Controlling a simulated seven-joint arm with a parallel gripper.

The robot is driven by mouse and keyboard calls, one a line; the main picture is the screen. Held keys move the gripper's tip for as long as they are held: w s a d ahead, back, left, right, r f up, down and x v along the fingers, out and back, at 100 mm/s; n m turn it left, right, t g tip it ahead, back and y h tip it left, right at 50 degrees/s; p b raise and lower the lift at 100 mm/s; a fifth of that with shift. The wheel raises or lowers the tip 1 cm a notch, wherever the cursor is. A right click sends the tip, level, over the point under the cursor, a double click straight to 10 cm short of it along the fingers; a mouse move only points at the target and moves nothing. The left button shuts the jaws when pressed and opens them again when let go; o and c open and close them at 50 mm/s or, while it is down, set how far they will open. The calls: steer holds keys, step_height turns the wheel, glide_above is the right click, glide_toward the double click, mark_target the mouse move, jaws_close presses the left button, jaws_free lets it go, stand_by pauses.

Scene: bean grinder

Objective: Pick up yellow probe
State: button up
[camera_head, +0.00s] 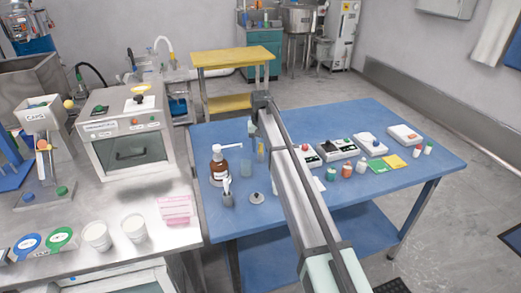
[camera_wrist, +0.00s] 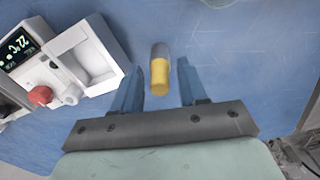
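The yellow probe (camera_wrist: 160,75) shows in the wrist view as a short yellow cylinder with a grey far end. It lies in the space between my gripper's (camera_wrist: 160,68) two blue fingers. The fingers are apart, with a narrow gap on each side of the probe. In the head view, a small yellow upright piece (camera_head: 261,149) stands on the blue table (camera_head: 235,215), just below the end of my arm. My gripper (camera_head: 252,128) is partly hidden there by my arm. I cannot tell how far the fingertips are above the table.
A white meter with a dark display and red knob (camera_wrist: 75,65) is close on the left in the wrist view. A brown pump bottle (camera_head: 219,168) and a grey-topped item (camera_head: 256,198) stand nearby. Several more white devices line the table's right side.

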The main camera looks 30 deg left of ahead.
jaws_close()
steer(key=shift+r, duration=0.1)
step_height(320, 180, up, 8)
steer(key=shift+r, duration=0.25)
steer(key=shift+w+d+r, duration=0.1)
steer(key=shift+w+r, duration=0.05)
steer(key=shift+r, duration=0.15)
steer(key=w+d+r, duration=0.1)
steer(key=w+d, duration=0.7)
steer(key=d, duration=0.2)
steer(key=shift+w+r, duration=0.3)
steer(key=shift+w, duration=0.05)
